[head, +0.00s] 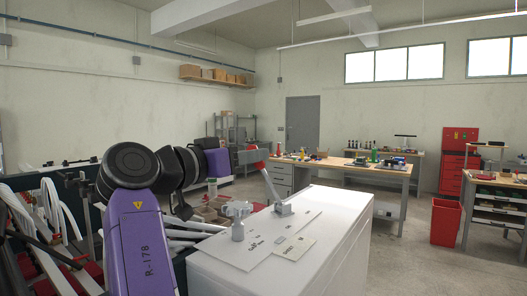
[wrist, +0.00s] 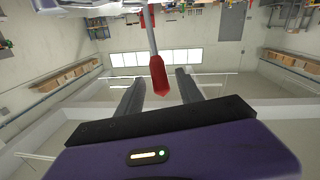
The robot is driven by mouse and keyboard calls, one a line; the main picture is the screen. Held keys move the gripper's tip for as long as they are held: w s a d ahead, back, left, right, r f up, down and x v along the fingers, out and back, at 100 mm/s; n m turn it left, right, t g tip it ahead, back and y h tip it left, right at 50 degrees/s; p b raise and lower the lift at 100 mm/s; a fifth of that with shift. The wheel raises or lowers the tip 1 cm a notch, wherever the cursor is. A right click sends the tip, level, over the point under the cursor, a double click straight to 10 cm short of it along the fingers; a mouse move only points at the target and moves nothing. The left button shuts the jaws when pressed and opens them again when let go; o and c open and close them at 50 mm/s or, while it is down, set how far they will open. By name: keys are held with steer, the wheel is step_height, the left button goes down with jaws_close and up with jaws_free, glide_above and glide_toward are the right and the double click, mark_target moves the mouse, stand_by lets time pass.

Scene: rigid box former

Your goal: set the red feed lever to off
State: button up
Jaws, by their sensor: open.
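The red feed lever has a red grip (head: 261,165) on a grey metal arm that rises from a grey bracket (head: 284,209) on a white cabinet top. The lever leans up and to the left. My gripper (head: 247,155) is at the upper end of the lever. In the wrist view, the red grip (wrist: 158,75) lies between the two spread fingers of my gripper (wrist: 160,82), with gaps on both sides. The jaws are open. Markings on the panel are too small to read.
A grey star-shaped knob (head: 238,213) stands left of the lever on the white cabinet (head: 322,240). Printed labels lie flat on its top. A workbench (head: 365,172) with tools and a red bin (head: 445,222) stand farther back. The floor between is clear.

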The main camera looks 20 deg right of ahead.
steer(key=shift+p+x, duration=0.65)
steer(key=shift+x, duration=2.05)
jaws_close()
